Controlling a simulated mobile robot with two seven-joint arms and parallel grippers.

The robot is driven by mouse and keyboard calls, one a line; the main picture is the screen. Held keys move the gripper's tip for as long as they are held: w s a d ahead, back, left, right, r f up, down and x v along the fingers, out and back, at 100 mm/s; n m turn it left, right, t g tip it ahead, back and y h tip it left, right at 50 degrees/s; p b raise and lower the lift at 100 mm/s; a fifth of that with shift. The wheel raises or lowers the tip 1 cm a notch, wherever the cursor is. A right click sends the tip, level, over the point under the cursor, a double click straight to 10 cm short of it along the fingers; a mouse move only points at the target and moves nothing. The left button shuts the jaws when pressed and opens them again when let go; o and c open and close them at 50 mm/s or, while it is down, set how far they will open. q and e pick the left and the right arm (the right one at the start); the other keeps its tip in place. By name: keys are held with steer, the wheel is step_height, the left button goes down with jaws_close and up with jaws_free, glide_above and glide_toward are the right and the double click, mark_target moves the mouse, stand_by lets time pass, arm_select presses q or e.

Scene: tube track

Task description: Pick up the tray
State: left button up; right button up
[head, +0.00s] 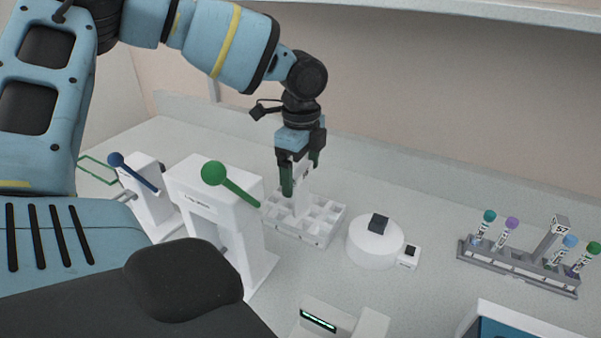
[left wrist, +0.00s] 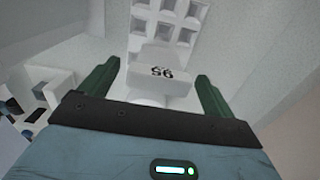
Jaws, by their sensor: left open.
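A white tray (head: 293,233) with square compartments stands on the bench. Its upright handle rises from the middle. My left gripper (head: 301,182) points down over the tray, open, with its green fingers around the upper part of the handle. In the left wrist view, the handle top (left wrist: 160,76), bearing a dark number, lies between the two open fingers (left wrist: 154,84). I cannot tell whether a finger touches it. The compartments of the tray (left wrist: 166,12) show beyond the handle. My right gripper is not in view.
White devices with a green-knobbed lever (head: 214,173) and a blue-knobbed lever (head: 116,160) stand left of the tray. A round white device (head: 373,248) is close on its right. A grey rack (head: 517,266) holds several capped tubes farther right. A wall runs behind.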

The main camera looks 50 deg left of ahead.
arm_select(q)
steer(key=c, duration=1.1)
steer(key=shift+c, duration=0.3)
steer(key=shift+r, duration=0.15)
steer(key=shift+r, duration=0.65)
step_height(320, 180, up, 16)
steer(key=s+d+b, duration=0.1)
steer(key=s+d, duration=0.2)
steer(key=d, duration=0.5)
steer(key=s+d+b, duration=0.1)
steer(key=s+d, duration=0.2)
steer(key=d, duration=0.5)
steer(key=shift+s+d+r, duration=0.25)
steer(key=shift+s+d, duration=0.15)
